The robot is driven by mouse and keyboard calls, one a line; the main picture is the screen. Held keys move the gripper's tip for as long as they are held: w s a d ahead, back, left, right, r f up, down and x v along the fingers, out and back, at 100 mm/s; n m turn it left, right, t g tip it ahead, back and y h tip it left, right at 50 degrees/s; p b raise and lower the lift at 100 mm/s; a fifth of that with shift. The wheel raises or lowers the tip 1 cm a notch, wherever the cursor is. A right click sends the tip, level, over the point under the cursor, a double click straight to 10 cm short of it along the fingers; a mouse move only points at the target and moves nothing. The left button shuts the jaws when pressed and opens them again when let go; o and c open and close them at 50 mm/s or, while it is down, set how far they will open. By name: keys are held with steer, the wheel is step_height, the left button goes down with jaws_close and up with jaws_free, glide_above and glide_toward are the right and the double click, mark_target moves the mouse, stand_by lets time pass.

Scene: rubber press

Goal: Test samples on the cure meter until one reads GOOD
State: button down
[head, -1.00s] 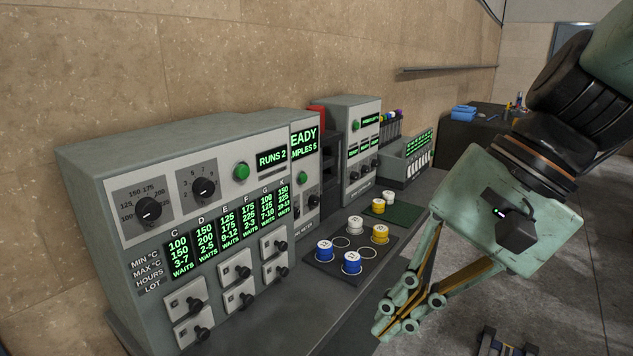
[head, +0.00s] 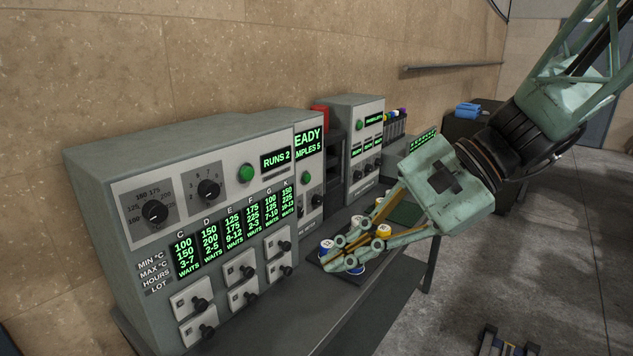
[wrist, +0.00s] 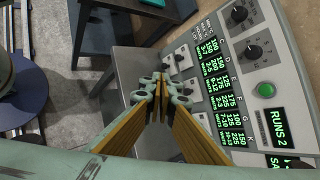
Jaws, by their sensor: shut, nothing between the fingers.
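The cure meter (head: 307,205) stands between two other grey machines. Its green screen is partly cut off by the near machine and ends in "EADY" and "MPLES 5". Sample pots sit on a dark tray (head: 314,262). A blue pot with a white lid (head: 326,247) shows at the tray's left, and a yellow pot (head: 383,230) stands behind my gripper. My gripper (head: 328,267) is shut and empty, over the tray, and hides part of it. In the wrist view my gripper's fingers (wrist: 160,98) are together, with no pot between them.
The near oven machine (head: 180,230) has dials, a "RUNS 2" screen, a lot table and several small knobbed doors. A further machine (head: 357,145) stands behind. The bench front (head: 350,310) is clear.

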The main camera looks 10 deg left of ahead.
mark_target(309, 179)
steer(key=w+a+m+t+y+p, duration=0.25)
steer(key=w+m+y, duration=0.35)
steer(key=w, duration=1.5)
steer(key=w+d+f+m+t, duration=0.3)
steer(key=w+f+m+t, duration=0.1)
steer(key=w, duration=0.5)
steer(key=w+d+f+m+t+p, duration=0.1)
steer(key=w+d+f+m+t, duration=0.2)
steer(key=w, duration=0.6)
steer(key=shift+w+f+m+t+h+p, duration=0.35)
steer(key=shift+f+m, duration=0.2)
steer(key=shift+m, duration=0.65)
steer(key=shift+w+a, duration=0.1)
steer(key=shift+a, duration=0.05)
steer(key=shift+b+x, duration=1.05)
steer(key=shift+x, duration=5.8)
